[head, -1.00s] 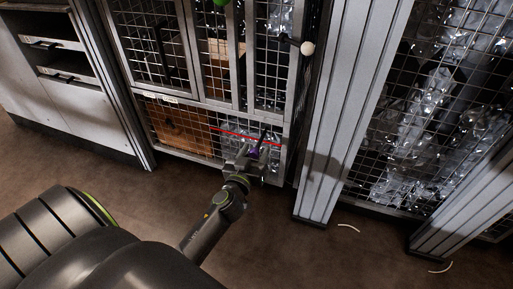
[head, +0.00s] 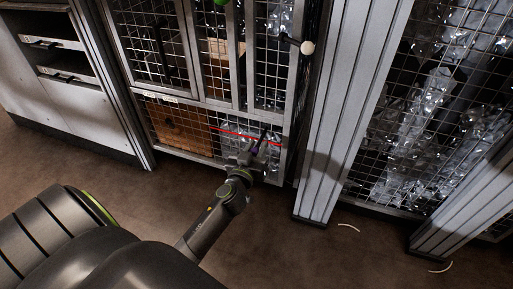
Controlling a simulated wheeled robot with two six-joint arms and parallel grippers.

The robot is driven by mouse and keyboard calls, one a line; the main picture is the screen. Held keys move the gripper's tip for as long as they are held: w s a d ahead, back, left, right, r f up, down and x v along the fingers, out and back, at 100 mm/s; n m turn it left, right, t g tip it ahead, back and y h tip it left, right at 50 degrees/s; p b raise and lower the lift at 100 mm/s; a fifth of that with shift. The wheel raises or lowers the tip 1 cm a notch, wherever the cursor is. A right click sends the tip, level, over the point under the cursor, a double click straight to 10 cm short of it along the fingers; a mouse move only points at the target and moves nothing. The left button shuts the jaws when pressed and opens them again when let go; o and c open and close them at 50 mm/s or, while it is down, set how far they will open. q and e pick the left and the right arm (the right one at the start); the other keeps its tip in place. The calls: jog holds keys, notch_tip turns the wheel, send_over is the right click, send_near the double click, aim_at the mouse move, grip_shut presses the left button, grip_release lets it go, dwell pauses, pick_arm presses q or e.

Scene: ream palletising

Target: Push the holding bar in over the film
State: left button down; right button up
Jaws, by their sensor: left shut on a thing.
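My left gripper (head: 250,154) is at the lower right of the mesh cage front. It is shut on a thin dark bar (head: 262,140), whose end sticks up past the fingers; I take this for the holding bar. Clear crinkled film (head: 271,158) shows behind and around the gripper, in the lower compartment. A thin red strip (head: 235,132) runs across the mesh just above the gripper. The gripper hides part of the bar and film, so I cannot tell how far in the bar sits. My right gripper is not in view.
A black rod with a white ball knob (head: 307,48) juts out at the cage's upper right. A grey ribbed post (head: 345,110) stands right of the cage. A brown box (head: 180,124) sits in the lower compartment. Brown floor (head: 300,255) is open in front.

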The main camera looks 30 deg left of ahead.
aim_at(265, 133)
pick_arm(q)
jog(key=shift+b+x, duration=0.65)
jog(key=shift+x, duration=1)
jog(key=c, duration=1.1)
grip_release()
jog(key=shift+s, duration=0.1)
jog(key=v, duration=1.7)
jog(key=shift+s+d, duration=0.1)
jog(key=shift+d, duration=0.05)
